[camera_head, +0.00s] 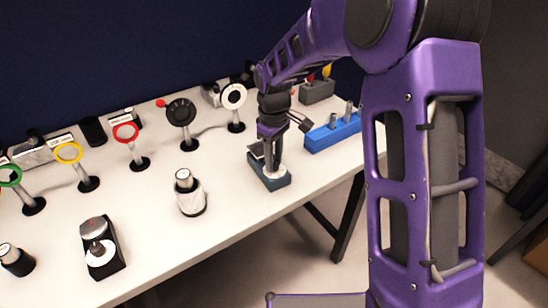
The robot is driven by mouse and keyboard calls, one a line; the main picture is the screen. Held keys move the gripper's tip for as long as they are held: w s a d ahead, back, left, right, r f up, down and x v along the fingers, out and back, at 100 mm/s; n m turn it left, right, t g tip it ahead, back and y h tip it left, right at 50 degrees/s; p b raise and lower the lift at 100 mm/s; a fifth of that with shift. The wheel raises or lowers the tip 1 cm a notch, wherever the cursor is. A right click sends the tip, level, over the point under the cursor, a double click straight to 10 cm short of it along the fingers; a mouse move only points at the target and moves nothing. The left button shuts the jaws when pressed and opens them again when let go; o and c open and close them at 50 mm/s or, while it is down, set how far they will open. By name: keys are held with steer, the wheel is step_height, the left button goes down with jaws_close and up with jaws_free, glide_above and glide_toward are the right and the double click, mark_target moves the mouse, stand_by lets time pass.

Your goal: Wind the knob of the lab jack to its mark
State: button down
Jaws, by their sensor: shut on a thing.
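A small grey-blue device (267,184), which I take to be the lab jack, stands on the bench at centre right, below my arm. A white disc (276,172) shows on its top, around the fingertips. My gripper (272,167) points down onto this device from above and is shut on its knob. The fingers hide the knob, and any mark on the disc is too small or covered to read.
A similar black device with a white dial (99,253) stands front left. A white-wrapped jar (191,196) stands left of my gripper, a blue block (332,132) to its right. Coloured rings on stands, one being yellow (68,153), line the back. Bare bench lies in front.

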steer(key=shift+n, duration=1.1)
steer(key=c, duration=0.6)
jaws_free()
step_height(320, 180, up, 18)
steer(key=shift+f, duration=0.25)
